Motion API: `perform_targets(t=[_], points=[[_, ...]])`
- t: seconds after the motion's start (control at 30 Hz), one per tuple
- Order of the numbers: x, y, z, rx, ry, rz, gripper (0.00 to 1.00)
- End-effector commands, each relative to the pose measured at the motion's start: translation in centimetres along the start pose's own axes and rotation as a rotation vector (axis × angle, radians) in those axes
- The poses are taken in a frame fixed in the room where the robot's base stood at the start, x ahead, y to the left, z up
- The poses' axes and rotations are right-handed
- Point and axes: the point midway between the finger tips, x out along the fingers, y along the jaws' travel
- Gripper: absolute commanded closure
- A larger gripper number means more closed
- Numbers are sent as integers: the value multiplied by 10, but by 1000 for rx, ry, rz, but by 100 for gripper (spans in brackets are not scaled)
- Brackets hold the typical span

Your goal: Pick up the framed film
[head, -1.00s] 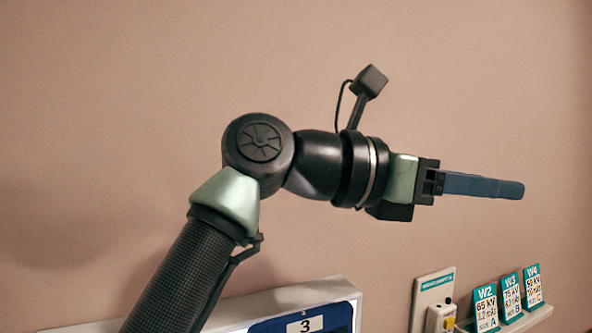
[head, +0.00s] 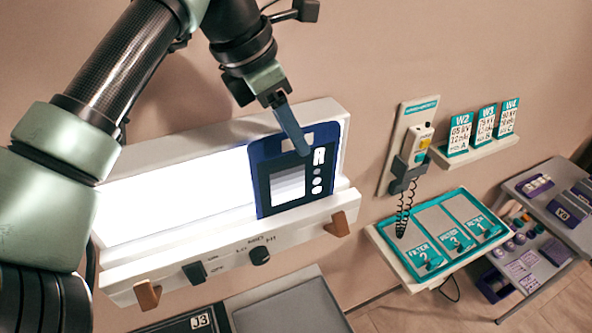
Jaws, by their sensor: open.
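The framed film (head: 262,190) is a dark blue rectangular frame with a white "R", pale round marks and a grey film window. It stands upright against the right part of a lit white light box (head: 335,112), its lower edge at the box's front ledge. My gripper (head: 303,150) is open, with its blue fingers pointing down in front of the frame's upper part. The fingers overlap in this view and hide part of the frame's top label. I cannot tell whether they touch the frame.
Brown clips (head: 338,224) and dark knobs (head: 195,272) stick out from the box's front. A wall handset (head: 415,145) with a coiled cord hangs to the right, above a teal filter tray (head: 418,237). A card shelf (head: 483,147) and a grey cart (head: 540,190) stand farther right.

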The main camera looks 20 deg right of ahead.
Motion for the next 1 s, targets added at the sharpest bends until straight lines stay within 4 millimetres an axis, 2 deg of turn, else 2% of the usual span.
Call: perform_targets(t=[0.17,0.4,0.5,1.0], points=[[12,1,2,-1,-1,-5,52],[45,4,3,0,-1,-5,52],[52,5,2,0,-2,-2,52],[56,5,1,0,-1,-1,52]])
